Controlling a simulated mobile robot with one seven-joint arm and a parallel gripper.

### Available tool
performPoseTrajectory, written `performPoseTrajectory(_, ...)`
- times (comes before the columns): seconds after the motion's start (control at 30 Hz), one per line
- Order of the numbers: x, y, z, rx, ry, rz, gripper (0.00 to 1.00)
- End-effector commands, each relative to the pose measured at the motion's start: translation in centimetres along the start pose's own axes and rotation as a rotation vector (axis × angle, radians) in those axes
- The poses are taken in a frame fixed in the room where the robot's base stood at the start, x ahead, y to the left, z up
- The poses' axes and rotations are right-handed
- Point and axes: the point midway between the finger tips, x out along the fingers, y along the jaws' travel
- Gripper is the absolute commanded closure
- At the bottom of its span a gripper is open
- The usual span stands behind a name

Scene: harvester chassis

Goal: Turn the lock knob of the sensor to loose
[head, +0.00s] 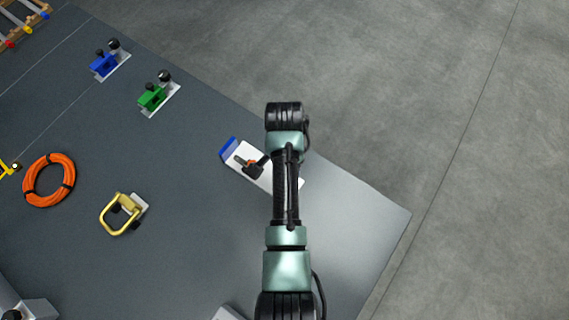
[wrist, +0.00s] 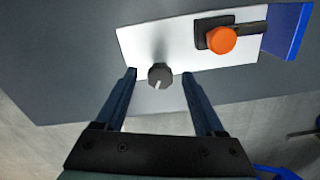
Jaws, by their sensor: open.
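In the wrist view a dark grey faceted knob (wrist: 160,76) with a white pointer mark stands at the near edge of a white plate (wrist: 140,40). The pointer mark runs toward the bottom of the picture. My gripper (wrist: 160,73) is open, with one finger on each side of the knob and gaps showing on both sides. I cannot tell how far above or around the knob the fingertips are. A black block with an orange round cap (wrist: 221,40) sits further right on the plate. In the head view my arm covers part of the white plate (head: 285,185) and my gripper is hidden.
A blue upright piece (wrist: 287,32) stands at the plate's right end in the wrist view. On the grey deck lie a green fixture (head: 152,97), a blue fixture (head: 104,64), a yellow handle (head: 117,213) and an orange cable coil (head: 49,180). The deck right of my arm is clear.

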Motion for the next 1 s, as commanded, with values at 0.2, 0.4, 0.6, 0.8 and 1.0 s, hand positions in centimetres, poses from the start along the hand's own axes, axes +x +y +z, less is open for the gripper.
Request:
performPoseTrajectory(0.2, -0.03, 0.01, 0.0, 0.0, 0.0, 0.0, 0.54)
performPoseTrajectory(0.4, -0.05, 0.01, -0.01, 0.0, 0.0, 0.0, 0.9)
performPoseTrajectory(0.6, -0.06, 0.02, -0.01, 0.0, 0.0, 0.001, 1.0)
performPoseTrajectory(0.8, -0.15, 0.02, -0.03, -0.027, 0.0, 0.001, 1.0)
performPoseTrajectory(1.0, -0.28, 0.01, -0.05, -0.119, 0.0, 0.002, 1.0)
